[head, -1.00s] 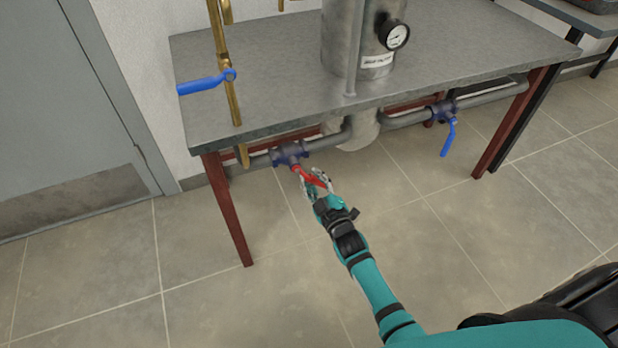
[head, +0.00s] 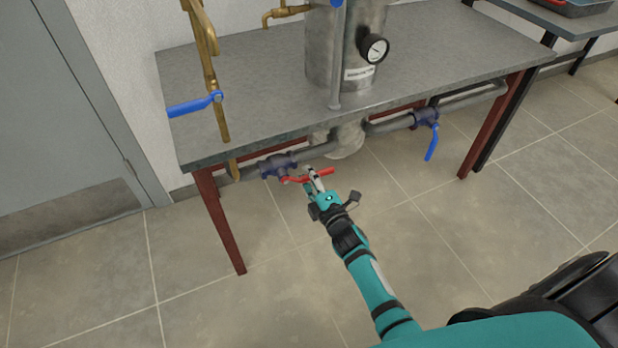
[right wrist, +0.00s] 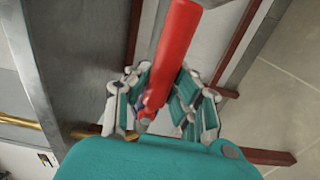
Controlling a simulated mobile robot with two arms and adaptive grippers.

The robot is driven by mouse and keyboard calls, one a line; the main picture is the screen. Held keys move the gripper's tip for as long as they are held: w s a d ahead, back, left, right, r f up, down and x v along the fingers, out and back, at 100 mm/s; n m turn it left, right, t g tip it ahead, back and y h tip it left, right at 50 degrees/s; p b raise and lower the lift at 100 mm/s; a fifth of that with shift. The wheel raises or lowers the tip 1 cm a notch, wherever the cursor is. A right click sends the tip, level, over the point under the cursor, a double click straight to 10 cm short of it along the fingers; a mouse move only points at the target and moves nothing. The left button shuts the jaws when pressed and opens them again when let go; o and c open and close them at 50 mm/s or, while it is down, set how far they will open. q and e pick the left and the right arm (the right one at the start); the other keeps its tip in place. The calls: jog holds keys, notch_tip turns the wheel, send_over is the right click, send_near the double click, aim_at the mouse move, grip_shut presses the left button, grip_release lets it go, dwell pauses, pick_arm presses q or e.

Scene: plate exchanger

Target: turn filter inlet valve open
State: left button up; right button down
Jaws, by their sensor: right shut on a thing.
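The valve under the left part of the table has a dark blue body (head: 277,165) set in a grey pipe and a red lever handle (head: 325,171). The handle lies nearly along the pipe, pointing right. My right gripper (head: 313,184) is at the handle, shut on it. In the right wrist view the red handle (right wrist: 173,50) runs between the fingers of my right gripper (right wrist: 160,103), which lie on both sides of it. Part of the handle is hidden by the fingers. My left gripper is not in view.
The grey table (head: 240,95) carries a metal filter vessel (head: 325,55) with a gauge (head: 375,49). A blue-handled valve (head: 426,117) sits on the pipe to the right. A brass pipe with a blue lever (head: 190,106) stands at the left. The tiled floor in front is clear.

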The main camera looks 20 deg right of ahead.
jog(key=shift+r+n, duration=0.2)
jog(key=shift+n, duration=0.1)
jog(key=c, duration=1.1)
grip_release()
jog(key=shift+s, duration=0.1)
jog(key=s, duration=1.1)
jog(key=shift+s+d, duration=0.2)
jog(key=shift+s, duration=0.2)
